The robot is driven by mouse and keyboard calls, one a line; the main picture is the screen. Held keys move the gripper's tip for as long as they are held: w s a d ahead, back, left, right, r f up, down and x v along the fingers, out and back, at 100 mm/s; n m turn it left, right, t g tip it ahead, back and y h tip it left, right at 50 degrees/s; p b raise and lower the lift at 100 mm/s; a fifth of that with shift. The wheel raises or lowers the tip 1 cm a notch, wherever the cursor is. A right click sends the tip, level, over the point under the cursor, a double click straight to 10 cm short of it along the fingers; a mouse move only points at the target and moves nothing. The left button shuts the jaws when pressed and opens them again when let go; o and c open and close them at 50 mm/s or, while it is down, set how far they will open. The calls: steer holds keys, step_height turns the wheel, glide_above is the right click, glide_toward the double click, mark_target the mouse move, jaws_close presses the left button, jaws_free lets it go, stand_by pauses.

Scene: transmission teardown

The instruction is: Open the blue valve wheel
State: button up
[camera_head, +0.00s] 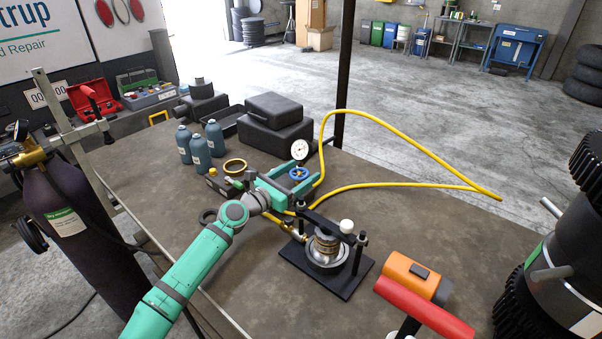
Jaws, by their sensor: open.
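The blue valve wheel (298,173) is small and sits below a white round pressure gauge (299,149) on the brown workbench. My green arm reaches in from the bottom left, and my gripper (296,178) is at the wheel. Its open jaws appear to lie on either side of the wheel; I cannot tell whether they touch it. The valve body under the wheel is mostly hidden by my gripper. Yellow hoses (400,186) run from near the valve.
A black press stand (338,281) with a metal part stands in front of the valve. Black cases (275,121) and blue-grey bottles (198,153) stand behind. An orange-and-red tool (412,275) is at the front right. The right part of the bench beyond the hoses is clear.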

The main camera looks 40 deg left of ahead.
steer(key=shift+w, duration=0.2)
steer(key=c, duration=1)
steer(key=shift+c, duration=0.2)
